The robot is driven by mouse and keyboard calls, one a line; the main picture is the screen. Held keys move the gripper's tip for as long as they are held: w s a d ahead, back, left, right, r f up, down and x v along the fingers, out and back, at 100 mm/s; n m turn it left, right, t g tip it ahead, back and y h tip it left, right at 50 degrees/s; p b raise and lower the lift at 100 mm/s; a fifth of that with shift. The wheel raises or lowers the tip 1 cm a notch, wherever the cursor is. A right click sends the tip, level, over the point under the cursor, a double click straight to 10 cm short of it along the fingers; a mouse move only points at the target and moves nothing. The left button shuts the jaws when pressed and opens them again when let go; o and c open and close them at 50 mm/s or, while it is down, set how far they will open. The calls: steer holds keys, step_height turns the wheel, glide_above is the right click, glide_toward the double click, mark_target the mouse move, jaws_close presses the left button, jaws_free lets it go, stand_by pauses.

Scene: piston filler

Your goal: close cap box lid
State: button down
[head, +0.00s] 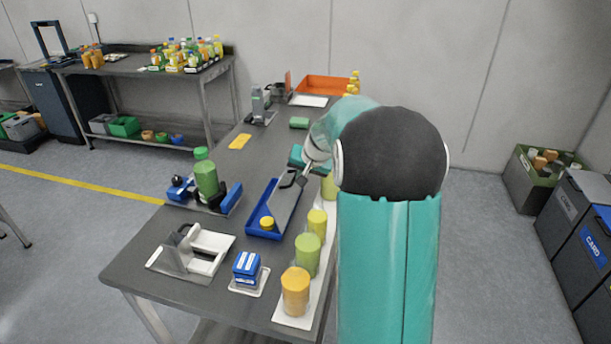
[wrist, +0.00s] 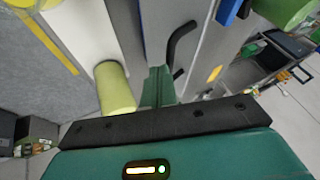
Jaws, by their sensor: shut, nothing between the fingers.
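The cap box (head: 256,233) is a blue open-topped box in the middle of the bench, with a yellow cap (head: 267,223) showing inside its near end. Its grey lid (head: 284,207) stands raised and tilted along the right side, so the box is open. A black handle (head: 287,180) is at the lid's far end. My gripper (head: 305,172) is shut and empty at the lid's far right corner. In the wrist view the closed fingers (wrist: 158,88) lie beside the black handle (wrist: 180,45) and grey lid (wrist: 205,40); whether they touch is unclear.
Yellow and green containers, including a near orange-yellow one (head: 295,291), line a white strip right of the box. A green bottle (head: 206,178) in a blue holder stands left. A blue block (head: 246,266) and a white fixture (head: 203,245) are nearer.

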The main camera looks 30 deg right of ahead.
steer(key=shift+w+a+f+n+g+h, duration=0.4)
steer(key=shift+w+a+f+g+h, duration=0.85)
steer(key=shift+w+a+g, duration=0.5)
steer(key=shift+w+a+f+n+g+h, duration=0.4)
steer(key=shift+w+a+f+g+h, duration=0.5)
steer(key=shift+w+a+g+h, duration=0.8)
steer(key=shift+w+a+f+n+g+h, duration=0.4)
steer(key=shift+w+a+f+g+h, duration=0.9)
steer(key=shift+w, duration=0.8)
steer(key=shift+a+r+t, duration=0.15)
steer(key=shift+a+t, duration=0.05)
steer(key=shift+t, duration=0.05)
